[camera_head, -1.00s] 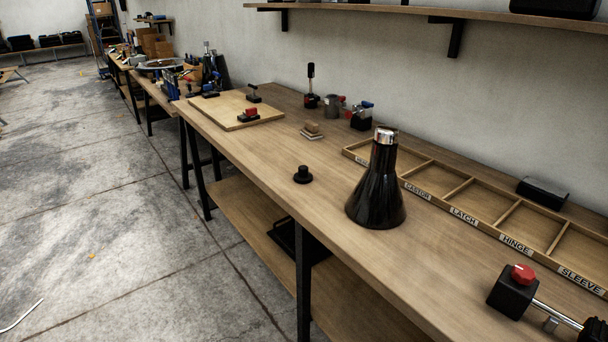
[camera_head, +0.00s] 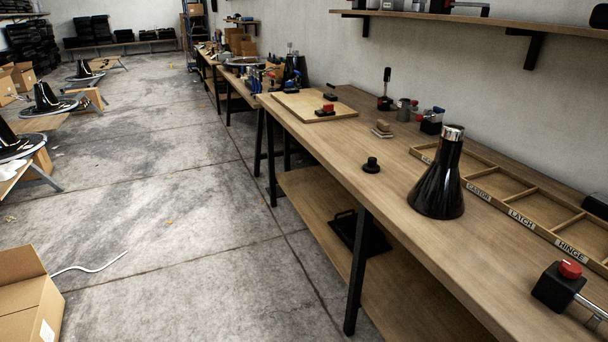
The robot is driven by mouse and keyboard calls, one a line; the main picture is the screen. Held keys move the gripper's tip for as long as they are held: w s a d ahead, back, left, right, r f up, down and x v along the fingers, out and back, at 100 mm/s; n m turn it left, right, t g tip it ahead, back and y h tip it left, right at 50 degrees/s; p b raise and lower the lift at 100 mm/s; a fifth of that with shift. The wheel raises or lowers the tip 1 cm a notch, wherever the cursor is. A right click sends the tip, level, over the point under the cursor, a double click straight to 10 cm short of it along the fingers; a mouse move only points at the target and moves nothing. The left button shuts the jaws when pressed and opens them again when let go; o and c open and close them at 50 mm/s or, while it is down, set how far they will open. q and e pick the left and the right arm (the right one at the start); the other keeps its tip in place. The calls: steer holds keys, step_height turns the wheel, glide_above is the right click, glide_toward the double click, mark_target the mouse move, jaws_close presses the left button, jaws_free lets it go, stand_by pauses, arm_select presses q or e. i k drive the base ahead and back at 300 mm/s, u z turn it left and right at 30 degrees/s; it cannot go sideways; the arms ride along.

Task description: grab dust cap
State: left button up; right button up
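A small black round cap with a wide flange (camera_head: 371,165), which looks like the dust cap, sits upright on the long wooden workbench (camera_head: 330,150) near its front edge. A large glossy black cone with a chrome top (camera_head: 438,180) stands just to its right. Nothing covers the small cap. Neither of my grippers shows in the head view.
A wooden tray with labelled compartments (camera_head: 513,215) lies along the back right. A black block with a red knob (camera_head: 560,287) is at the near right. A board (camera_head: 313,105) lies at the far end. An open cardboard box (camera_head: 28,290) stands on the floor at left.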

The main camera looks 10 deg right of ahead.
mark_target(371, 167)
steer(key=u, duration=0.9)
steer(key=i, duration=0.95)
steer(key=z, duration=0.35)
steer(key=i, duration=1.35)
steer(key=z, duration=0.95)
